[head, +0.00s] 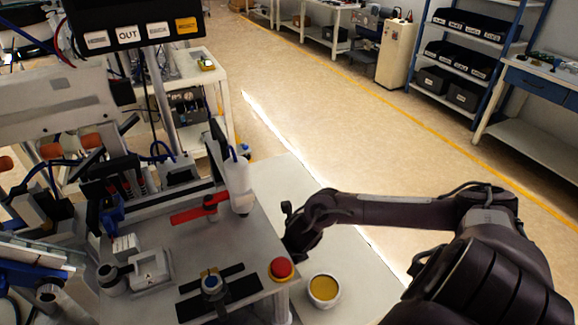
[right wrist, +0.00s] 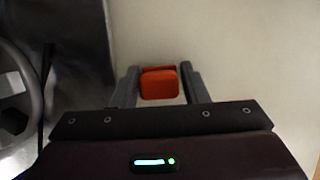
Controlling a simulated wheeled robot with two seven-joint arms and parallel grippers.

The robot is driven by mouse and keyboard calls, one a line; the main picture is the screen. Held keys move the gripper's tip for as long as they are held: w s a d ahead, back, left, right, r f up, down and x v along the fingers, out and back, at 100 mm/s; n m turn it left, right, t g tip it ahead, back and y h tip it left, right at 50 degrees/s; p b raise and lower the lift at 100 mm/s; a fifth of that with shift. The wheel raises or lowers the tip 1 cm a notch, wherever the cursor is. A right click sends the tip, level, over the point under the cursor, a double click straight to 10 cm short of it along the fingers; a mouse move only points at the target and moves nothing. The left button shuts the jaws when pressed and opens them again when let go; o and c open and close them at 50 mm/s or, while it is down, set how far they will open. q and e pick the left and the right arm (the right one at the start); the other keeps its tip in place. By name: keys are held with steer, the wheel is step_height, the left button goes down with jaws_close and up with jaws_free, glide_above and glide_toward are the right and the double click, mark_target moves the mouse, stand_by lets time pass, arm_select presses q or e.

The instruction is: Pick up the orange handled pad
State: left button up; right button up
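The orange handled pad (right wrist: 159,83) shows in the right wrist view as a small orange-red block with a darker orange part at its far edge. It lies over a pale surface. My right gripper (right wrist: 160,72) has its two grey fingers apart, one on each side of the pad; whether they touch it is hard to tell. In the head view my right gripper (head: 293,238) is low beside the machine table's right edge, and I cannot make out the pad there. My left gripper is not in view.
A white bowl with a mustard-yellow inside (head: 324,290) stands on the pale side table (head: 275,183) near my right gripper. A red button (head: 281,268) sits on the machine table's corner. A red handle (head: 196,212) and a white cylinder (head: 239,185) are left of the gripper.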

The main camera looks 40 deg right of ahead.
steer(key=c, duration=0.6)
steer(key=shift+r, duration=0.1)
steer(key=shift+r+p, duration=1.15)
steer(key=shift+r, duration=8.8)
steer(key=shift+o, duration=1.2)
steer(key=shift+c, duration=0.8)
